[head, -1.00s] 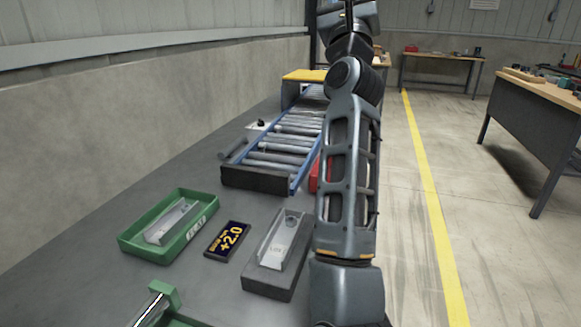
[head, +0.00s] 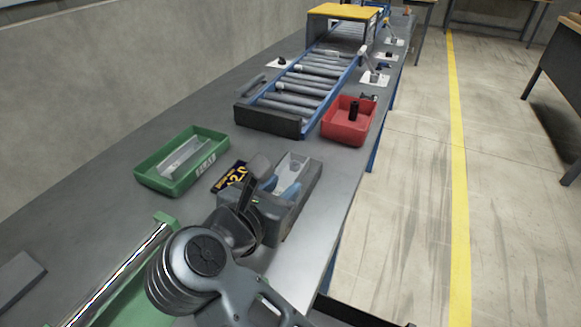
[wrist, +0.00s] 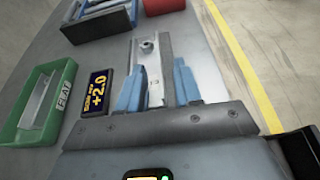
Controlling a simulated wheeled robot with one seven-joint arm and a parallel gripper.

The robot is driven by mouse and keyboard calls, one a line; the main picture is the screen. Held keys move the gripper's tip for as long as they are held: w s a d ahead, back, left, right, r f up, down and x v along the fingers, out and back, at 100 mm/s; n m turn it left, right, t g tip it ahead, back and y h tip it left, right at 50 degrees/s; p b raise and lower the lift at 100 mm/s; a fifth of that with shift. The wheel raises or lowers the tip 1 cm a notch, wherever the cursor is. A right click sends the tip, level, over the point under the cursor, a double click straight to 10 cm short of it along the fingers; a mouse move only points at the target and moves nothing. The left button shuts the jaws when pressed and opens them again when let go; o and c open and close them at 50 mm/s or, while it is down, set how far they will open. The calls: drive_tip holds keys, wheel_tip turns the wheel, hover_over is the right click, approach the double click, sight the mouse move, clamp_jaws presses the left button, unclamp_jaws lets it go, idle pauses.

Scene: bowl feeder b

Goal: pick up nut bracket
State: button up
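The nut bracket (head: 293,167) is a pale metal channel on a dark grey block (head: 314,176) on the bench. In the wrist view the bracket (wrist: 154,72) shows a round nut (wrist: 147,46) near its far end. My gripper (head: 280,188) is over the near part of the block. In the wrist view my gripper (wrist: 161,66) has two blue fingers spread apart, one to each side of the bracket in the picture, with nothing clamped. I cannot tell whether the fingers are down at the bracket's height or touching it.
Left of the block are a "+2.0" display (head: 230,178) and a green tray (head: 153,178) holding another channel piece. Behind are a roller conveyor (head: 300,90) and a red bin (head: 340,129). A green-ended piece with a shiny rod (head: 122,270) lies front left.

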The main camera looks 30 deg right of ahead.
sight(285, 180)
drive_tip(key=shift+s+a+f, duration=0.2)
drive_tip(key=shift+s+f, duration=0.1)
drive_tip(key=shift+f, duration=0.25)
drive_tip(key=shift+w+d+f+y, duration=0.15)
drive_tip(key=shift+d+f+y, duration=0.05)
drive_tip(key=shift+y, duration=0.1)
drive_tip(key=shift+w+r+p+x, duration=0.15)
drive_tip(key=shift+p+x, duration=0.2)
drive_tip(key=shift+x, duration=1.4)
drive_tip(key=shift+w+r+p+x, duration=0.15)
drive_tip(key=shift+p+x, duration=0.15)
drive_tip(key=shift+x, duration=1.45)
drive_tip(key=shift+a+f, duration=0.1)
drive_tip(key=shift+c, duration=0.5)
clamp_jaws()
